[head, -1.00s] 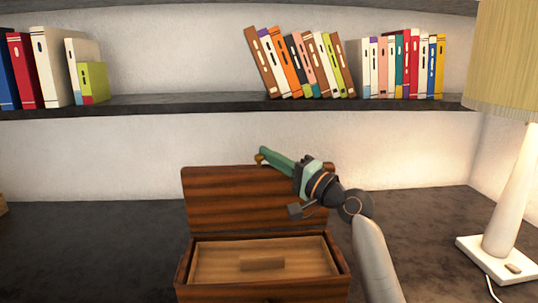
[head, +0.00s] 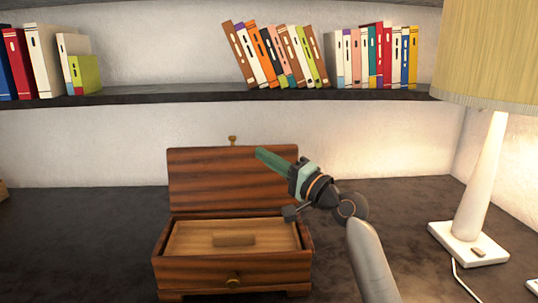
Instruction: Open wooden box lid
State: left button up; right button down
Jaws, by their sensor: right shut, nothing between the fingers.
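The wooden box (head: 190,270) stands on the dark desk, with a brass knob (head: 233,282) on its front. Its lid (head: 215,180) is raised and stands upright at the back, with a small brass piece (head: 233,140) at its top edge. The inside shows, with a small wooden block (head: 234,239) in it. My right gripper (head: 262,154) is shut and empty, with its green fingers in front of the lid's upper right part in the picture. I cannot tell whether they touch the lid. My left gripper is not in view.
A lamp (head: 478,190) with a pleated shade stands on the right, its cord on the desk. A shelf (head: 170,103) with several books runs above the box.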

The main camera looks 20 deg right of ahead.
aim_at(221, 177)
jog(key=k, duration=1.05)
